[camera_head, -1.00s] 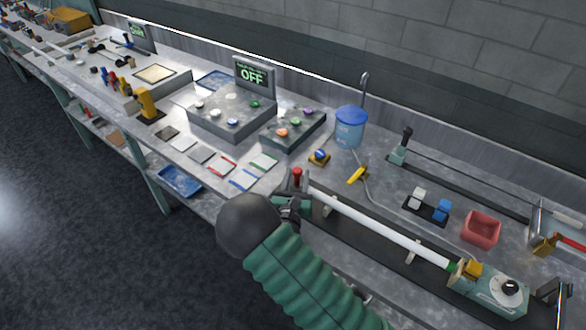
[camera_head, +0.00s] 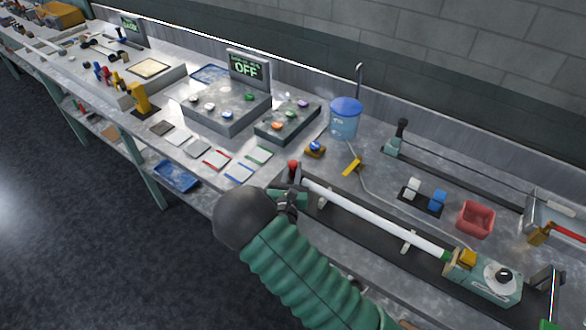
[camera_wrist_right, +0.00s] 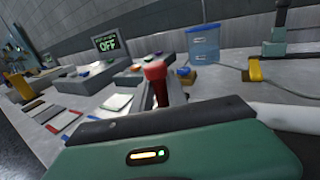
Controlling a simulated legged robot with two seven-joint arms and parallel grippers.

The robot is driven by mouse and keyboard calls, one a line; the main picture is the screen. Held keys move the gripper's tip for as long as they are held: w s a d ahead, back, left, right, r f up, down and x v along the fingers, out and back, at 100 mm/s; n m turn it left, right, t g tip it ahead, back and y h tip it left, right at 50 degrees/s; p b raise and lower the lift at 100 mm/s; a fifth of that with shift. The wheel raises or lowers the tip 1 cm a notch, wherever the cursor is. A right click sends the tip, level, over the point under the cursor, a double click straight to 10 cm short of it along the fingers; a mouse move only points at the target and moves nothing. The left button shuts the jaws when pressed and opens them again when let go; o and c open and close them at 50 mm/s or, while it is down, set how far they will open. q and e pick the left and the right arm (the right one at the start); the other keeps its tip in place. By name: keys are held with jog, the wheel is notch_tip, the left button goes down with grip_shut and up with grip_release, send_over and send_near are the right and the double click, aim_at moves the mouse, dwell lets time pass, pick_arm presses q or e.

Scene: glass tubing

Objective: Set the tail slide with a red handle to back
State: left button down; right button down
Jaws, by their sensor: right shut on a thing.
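The tail slide's red handle (camera_head: 293,165) stands upright at the left end of the long fixture that holds a white glass tube (camera_head: 370,218). My right gripper (camera_head: 287,199) is at that end, shut on the slide's handle; the fingers are partly hidden by my wrist. In the right wrist view the red handle (camera_wrist_right: 155,72) rises just beyond the dark edge of the gripper (camera_wrist_right: 155,120), and its lower part is hidden. The tube's right end meets a green head unit (camera_head: 485,277) with a black knob. My left gripper is not in view.
A blue lidded container (camera_head: 345,118), a yellow lever (camera_head: 352,165) and a small blue-topped button (camera_head: 315,148) stand behind the fixture. A red bin (camera_head: 475,219) is at the right. Button boxes and an OFF display (camera_head: 248,70) stand left. Coloured-edged cards lie near the front edge.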

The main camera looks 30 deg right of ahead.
jog(key=shift+d+r, duration=0.1)
jog(key=shift+r, duration=0.25)
dwell(0.5)
jog(key=shift+w+a, duration=0.3)
jog(key=shift+w, duration=0.55)
jog(key=shift+w+a, duration=0.3)
jog(key=shift+w, duration=0.5)
jog(key=shift+r, duration=0.1)
jog(key=c, duration=1.3)
grip_release()
jog(key=shift+c, duration=0.2)
jog(key=shift+s, duration=0.2)
jog(key=shift+a+f, duration=0.15)
jog(key=shift+f, duration=0.1)
